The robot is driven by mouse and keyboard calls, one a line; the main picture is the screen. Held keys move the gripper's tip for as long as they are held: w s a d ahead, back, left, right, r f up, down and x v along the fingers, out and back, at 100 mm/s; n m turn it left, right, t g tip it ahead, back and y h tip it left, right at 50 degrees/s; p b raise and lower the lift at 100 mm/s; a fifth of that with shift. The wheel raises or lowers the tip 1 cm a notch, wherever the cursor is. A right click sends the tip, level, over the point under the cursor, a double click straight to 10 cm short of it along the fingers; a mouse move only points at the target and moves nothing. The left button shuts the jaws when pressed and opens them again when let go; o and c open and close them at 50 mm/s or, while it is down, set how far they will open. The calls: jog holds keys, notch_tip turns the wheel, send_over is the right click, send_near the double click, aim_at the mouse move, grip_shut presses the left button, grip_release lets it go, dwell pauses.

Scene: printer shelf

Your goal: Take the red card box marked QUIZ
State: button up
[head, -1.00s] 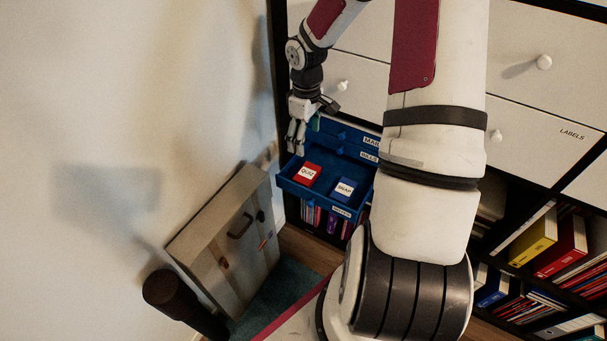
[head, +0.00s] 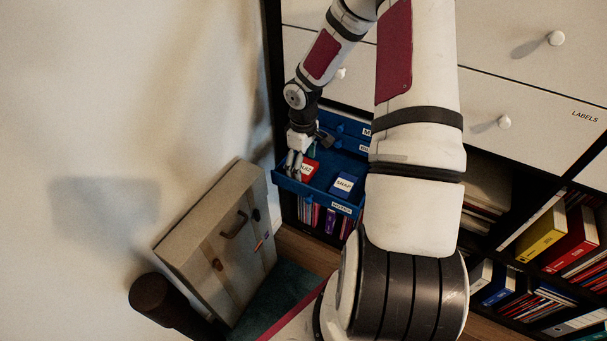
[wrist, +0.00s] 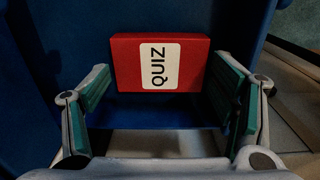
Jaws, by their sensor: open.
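The red card box marked QUIZ (wrist: 128,66) lies in the open blue drawer (head: 325,199), its white label facing up. In the wrist view it sits between my open fingers, with a gap beside each green pad. In the head view the same red box (head: 310,172) is partly hidden behind my gripper (head: 292,170), which is over the drawer's left side. My gripper also shows in the wrist view (wrist: 165,100), open and empty. I cannot tell whether the fingertips reach below the top of the box.
A blue box marked SNAP (head: 343,186) lies to the right in the same drawer. More blue drawers rise behind. A grey case (head: 215,240) leans on the wall at left. A shelf with coloured binders (head: 570,240) stands at right.

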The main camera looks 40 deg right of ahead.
jog(key=shift+f, duration=0.65)
jog(key=c, duration=0.8)
jog(key=shift+r, duration=0.15)
